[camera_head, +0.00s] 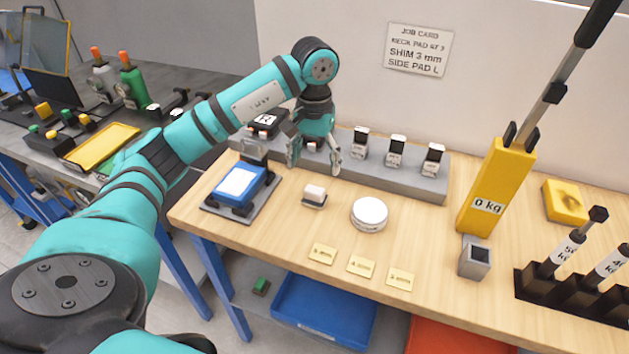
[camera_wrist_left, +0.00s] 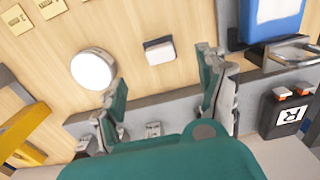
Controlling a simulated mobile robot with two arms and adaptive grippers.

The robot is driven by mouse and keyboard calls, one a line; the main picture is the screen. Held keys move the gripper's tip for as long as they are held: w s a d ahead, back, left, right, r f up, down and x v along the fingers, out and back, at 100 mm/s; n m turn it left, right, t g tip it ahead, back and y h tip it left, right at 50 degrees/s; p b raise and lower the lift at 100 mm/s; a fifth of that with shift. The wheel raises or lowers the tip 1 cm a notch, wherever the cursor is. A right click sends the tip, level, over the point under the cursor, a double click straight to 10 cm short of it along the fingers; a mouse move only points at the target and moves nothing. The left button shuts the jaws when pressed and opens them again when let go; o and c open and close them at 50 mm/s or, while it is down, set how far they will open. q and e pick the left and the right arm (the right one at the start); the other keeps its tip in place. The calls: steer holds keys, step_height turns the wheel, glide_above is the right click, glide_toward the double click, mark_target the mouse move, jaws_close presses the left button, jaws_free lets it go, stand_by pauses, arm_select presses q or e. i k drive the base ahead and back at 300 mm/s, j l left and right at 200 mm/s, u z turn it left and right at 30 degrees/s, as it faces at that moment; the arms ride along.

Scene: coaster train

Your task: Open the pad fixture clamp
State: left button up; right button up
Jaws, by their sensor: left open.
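A blue fixture with a white top (camera_head: 238,182) sits on a dark plate at the left of the bench, with a grey upright part at its back. I cannot tell which part is its clamp, or whether it is shut. Part of the blue fixture (camera_wrist_left: 272,22) and a metal bar (camera_wrist_left: 290,50) show in the left wrist view. My left gripper (camera_head: 314,160) is open and empty, pointing down near the grey rail, right of the fixture and apart from it. Its two fingers (camera_wrist_left: 160,75) show spread in the left wrist view. My right gripper is not in view.
The grey rail (camera_head: 400,179) holds several small dark blocks; one marked R (camera_wrist_left: 289,114) is near the fixture. A small white-topped block (camera_head: 314,194) and a white disc (camera_head: 369,213) lie in front. A yellow 0 kg post (camera_head: 495,185) stands right. Bare wood surrounds the gold tags (camera_head: 361,266).

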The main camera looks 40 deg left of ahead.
mark_target(256, 155)
steer(key=u, duration=1.5)
